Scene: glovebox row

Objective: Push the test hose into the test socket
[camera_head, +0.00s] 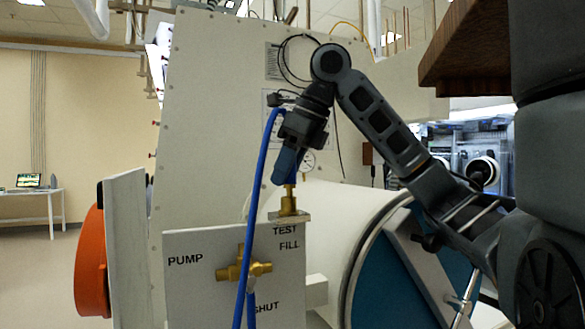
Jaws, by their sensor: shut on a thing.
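My gripper (286,168) points down and is shut on the end of the blue test hose (262,165). The hose loops up beside the gripper and hangs down in front of the panel. A thin brass tip (290,190) shows below the gripper, directly above the brass test socket (288,205). The socket stands on a small ledge above the word TEST. The tip seems to meet the top of the socket; I cannot tell how deep it sits.
The grey panel (195,290) carries a brass valve (243,268) with PUMP, FILL and SHUT labels. A large round blue door (385,275) is at the right. An orange round part (91,265) is at the left. A brown wooden block (475,50) hangs at upper right.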

